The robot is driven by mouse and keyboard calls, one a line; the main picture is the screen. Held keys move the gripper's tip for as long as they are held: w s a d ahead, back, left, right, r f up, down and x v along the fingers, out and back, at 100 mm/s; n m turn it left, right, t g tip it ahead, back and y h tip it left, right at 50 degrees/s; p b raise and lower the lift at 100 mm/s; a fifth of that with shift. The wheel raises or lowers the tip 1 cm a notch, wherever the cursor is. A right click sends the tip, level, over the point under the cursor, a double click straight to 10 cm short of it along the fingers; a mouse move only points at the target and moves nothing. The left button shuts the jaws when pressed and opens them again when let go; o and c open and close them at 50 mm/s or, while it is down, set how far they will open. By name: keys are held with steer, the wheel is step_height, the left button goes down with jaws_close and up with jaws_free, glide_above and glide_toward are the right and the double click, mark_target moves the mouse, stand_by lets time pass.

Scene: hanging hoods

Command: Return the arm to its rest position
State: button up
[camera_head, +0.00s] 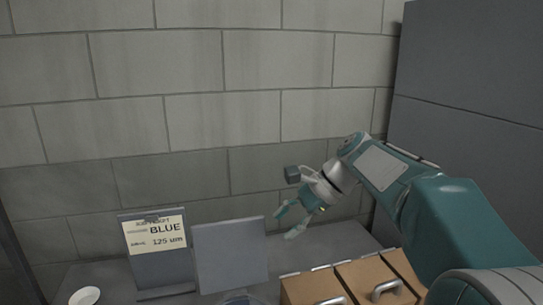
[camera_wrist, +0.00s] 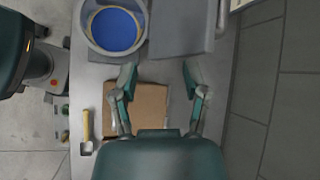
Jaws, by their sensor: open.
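My arm reaches in from the right in the head view, bent at the elbow, with its end over the bench near the back wall. My gripper (camera_head: 285,224) is open, and nothing shows held between its fingers. In the wrist view my gripper (camera_wrist: 159,70) also shows its two fingers spread apart. A brown square surface (camera_wrist: 150,103) lies beyond and partly between the fingers in that view. How far the fingers are above it I cannot tell.
Brown boxes with handles (camera_head: 312,289) stand below my arm. A grey panel (camera_head: 230,257) and a sign reading BLUE (camera_head: 155,237) stand left. A white dish (camera_head: 84,296) sits far left. A round container with a blue inside (camera_wrist: 114,30) and a yellow-handled tool (camera_wrist: 86,125) show.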

steer(key=s+d+f+n+t+h, duration=0.2)
steer(key=s+d+f+n+h, duration=0.1)
steer(key=s, duration=0.4)
steer(key=s+d+f+n+t+h, duration=0.2)
steer(key=s+d+f+n, duration=0.2)
steer(key=s, duration=0.4)
steer(key=s+d+f+n+t+h, duration=0.2)
steer(key=s+d+n, duration=0.3)
steer(key=s, duration=0.3)
steer(key=shift+d+f+h, duration=0.2)
steer(key=shift+f+h, duration=0.55)
steer(key=shift+h, duration=0.05)
steer(key=shift+w, duration=0.15)
stand_by(0.3)
